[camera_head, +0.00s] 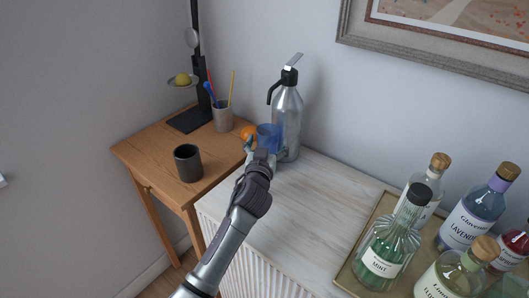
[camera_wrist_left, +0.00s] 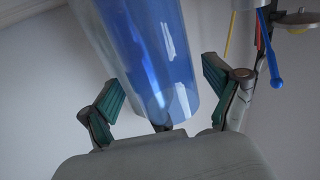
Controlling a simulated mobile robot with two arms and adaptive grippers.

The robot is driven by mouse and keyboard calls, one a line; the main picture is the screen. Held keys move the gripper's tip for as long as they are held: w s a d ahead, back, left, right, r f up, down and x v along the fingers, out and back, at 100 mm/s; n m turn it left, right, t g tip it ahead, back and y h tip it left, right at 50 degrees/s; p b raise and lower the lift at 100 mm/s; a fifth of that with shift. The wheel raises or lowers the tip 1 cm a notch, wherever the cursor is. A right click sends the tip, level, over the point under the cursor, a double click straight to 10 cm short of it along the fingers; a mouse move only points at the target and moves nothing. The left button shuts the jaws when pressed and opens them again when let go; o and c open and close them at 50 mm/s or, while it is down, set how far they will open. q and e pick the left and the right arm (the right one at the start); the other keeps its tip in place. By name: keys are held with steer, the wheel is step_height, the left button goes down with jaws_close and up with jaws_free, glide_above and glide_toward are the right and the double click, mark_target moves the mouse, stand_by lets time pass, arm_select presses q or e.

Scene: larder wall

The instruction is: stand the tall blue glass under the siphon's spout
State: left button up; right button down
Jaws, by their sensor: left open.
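The tall blue glass (camera_head: 267,132) shows just in front of the siphon (camera_head: 288,112), below its black spout (camera_head: 272,94) in the head view. The siphon is a silver bottle with a black head, upright at the back of the pale cabinet top. My left gripper (camera_head: 263,151) is at the glass and hides its lower part. In the left wrist view the blue glass (camera_wrist_left: 155,55) lies between the two spread fingers of my left gripper (camera_wrist_left: 165,97), with gaps on both sides. I cannot tell whether its base rests on the top. My right gripper is not in view.
A wooden side table (camera_head: 150,150) stands at left with a dark cup (camera_head: 187,163), a pencil cup (camera_head: 222,116) and an orange fruit (camera_head: 248,132). A tray (camera_head: 352,268) of several bottles is at right. The cabinet top (camera_head: 300,205) between is clear.

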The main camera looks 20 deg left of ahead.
arm_select(q)
steer(key=s+d+b, duration=0.1)
steer(key=s, duration=1)
steer(key=shift+d, duration=0.25)
steer(key=shift+s, duration=0.1)
